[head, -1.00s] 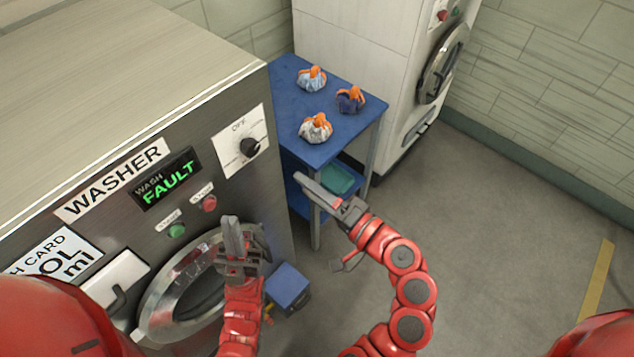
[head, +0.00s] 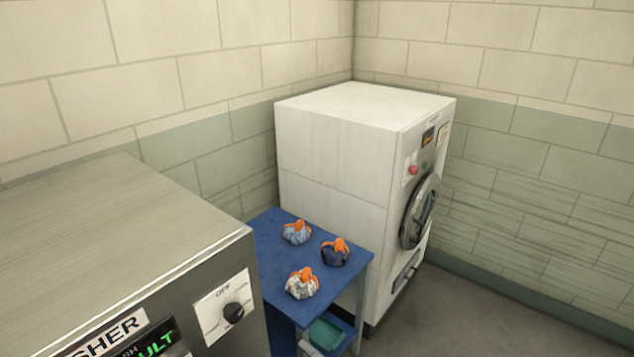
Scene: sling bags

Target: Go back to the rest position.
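Neither of my grippers shows in the head view now. Three tied sling bags with orange tops stand apart on the blue table (head: 268,222). One is a light blue bag (head: 296,235) at the back, one a dark blue bag (head: 335,256) at the right, and one a whitish grey bag (head: 301,287) at the front.
A steel washer (head: 120,240) with a dial (head: 233,311) and a green lit display (head: 150,345) fills the lower left. A white machine (head: 335,150) with a round door (head: 420,211) stands behind the table. A teal tray (head: 327,334) is on the lower shelf. Grey floor (head: 470,315) is bare at the right.

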